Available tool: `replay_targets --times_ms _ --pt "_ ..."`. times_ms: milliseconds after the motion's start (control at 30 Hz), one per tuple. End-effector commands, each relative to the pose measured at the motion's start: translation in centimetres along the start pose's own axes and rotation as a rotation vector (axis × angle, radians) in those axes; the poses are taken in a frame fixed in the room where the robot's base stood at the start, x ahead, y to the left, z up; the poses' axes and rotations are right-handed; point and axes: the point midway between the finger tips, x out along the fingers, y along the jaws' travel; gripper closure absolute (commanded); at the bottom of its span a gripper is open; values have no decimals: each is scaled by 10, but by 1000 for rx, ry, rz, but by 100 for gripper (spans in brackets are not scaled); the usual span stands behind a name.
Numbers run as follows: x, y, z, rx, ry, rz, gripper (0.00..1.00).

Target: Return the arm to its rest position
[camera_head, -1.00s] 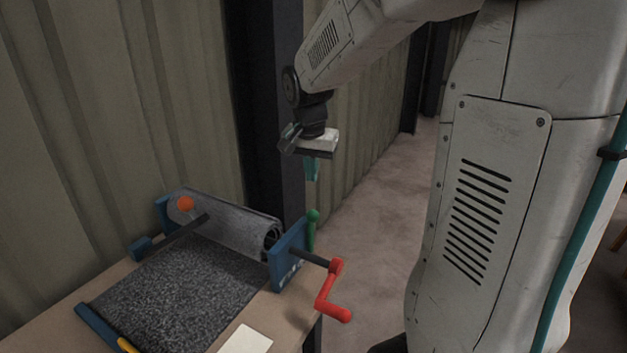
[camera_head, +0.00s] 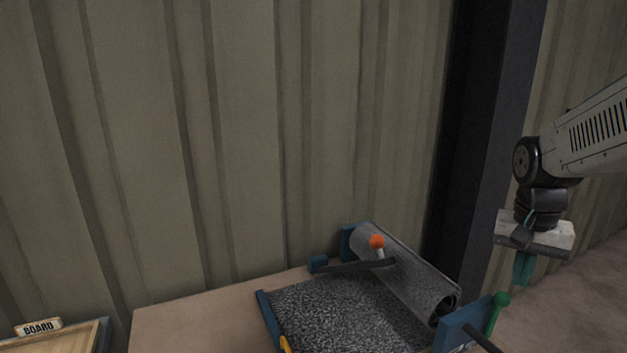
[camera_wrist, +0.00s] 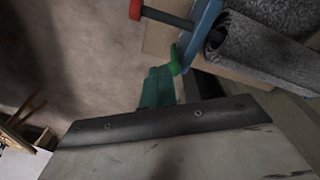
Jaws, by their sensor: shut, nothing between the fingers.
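My gripper (camera_head: 524,268) hangs at the end of my arm at the right of the head view. Its teal fingers point down and are together with nothing between them. It is above and behind the green-knobbed lever (camera_head: 497,306) in the picture, apart from it as far as I can tell. In the wrist view the teal fingers (camera_wrist: 157,88) show at the middle, close in the picture to the green knob (camera_wrist: 175,62). Part of my arm runs out of the head view at the right edge.
A bench (camera_head: 190,318) carries a roller device with a grey speckled sheet (camera_head: 345,308), blue end brackets (camera_head: 462,325) and an orange knob (camera_head: 377,241). A red crank (camera_wrist: 136,8) shows in the wrist view. A tray labelled BOARD (camera_head: 38,327) is at lower left. A corrugated wall (camera_head: 240,130) and dark post (camera_head: 490,120) stand behind.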

Motion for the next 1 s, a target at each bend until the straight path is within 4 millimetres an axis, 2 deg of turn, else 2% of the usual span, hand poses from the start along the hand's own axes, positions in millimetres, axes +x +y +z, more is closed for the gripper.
replay_targets --times_ms 33,167,300,400,500,667,1000 --pt "-5 1 20 -62 -9 -4 100" --pt "-15 4 69 -228 -35 -15 100" --pt "-25 10 129 -417 -42 -39 100" --pt "-28 16 167 -529 -30 -59 100" --pt "-30 20 193 -595 -3 -78 100" --pt "-36 21 211 -632 52 -102 100" --pt "-41 19 213 -647 76 -110 100"
